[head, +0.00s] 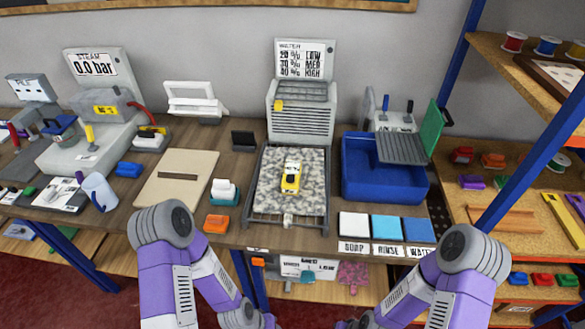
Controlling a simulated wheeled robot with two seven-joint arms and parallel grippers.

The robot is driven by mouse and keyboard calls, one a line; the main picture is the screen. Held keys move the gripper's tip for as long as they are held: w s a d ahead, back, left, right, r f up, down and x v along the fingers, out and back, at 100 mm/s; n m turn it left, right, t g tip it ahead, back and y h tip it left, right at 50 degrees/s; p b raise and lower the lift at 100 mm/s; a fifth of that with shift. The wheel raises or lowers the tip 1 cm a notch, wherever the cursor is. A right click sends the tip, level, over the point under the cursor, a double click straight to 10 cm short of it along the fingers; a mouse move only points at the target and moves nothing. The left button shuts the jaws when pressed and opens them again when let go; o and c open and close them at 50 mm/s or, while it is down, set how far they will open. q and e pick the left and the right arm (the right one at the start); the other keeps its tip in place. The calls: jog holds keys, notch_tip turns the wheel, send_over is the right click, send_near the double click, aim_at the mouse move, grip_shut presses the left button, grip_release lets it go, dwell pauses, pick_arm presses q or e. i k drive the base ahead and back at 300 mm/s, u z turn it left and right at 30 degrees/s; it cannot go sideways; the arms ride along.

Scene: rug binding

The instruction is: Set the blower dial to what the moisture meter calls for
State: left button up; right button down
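The blower (302,122) is a grey slatted box against the wall at the middle. A small yellow part (278,105), perhaps its dial, sits at its upper left front; its setting is too small to read. A sign (303,60) above it reads WATER, 20% LOW, 30% MED, 40% HIGH. The yellow moisture meter (291,177) lies on a speckled grey rug (262,200) in a dark frame in front of the blower. Its display is too small to read. My two arms show low in the picture; neither gripper is in view.
A blue basin (384,185) with a grey ribbed rack stands right of the rug. Soap, rinse and water pads (354,226) lie in front of it. A steam unit (92,120) stands farther left.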

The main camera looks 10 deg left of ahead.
aim_at(307, 277)
jog(key=z, duration=2.15)
jog(key=k, duration=1.3)
jog(key=u, duration=2)
jog(key=i, duration=0.5)
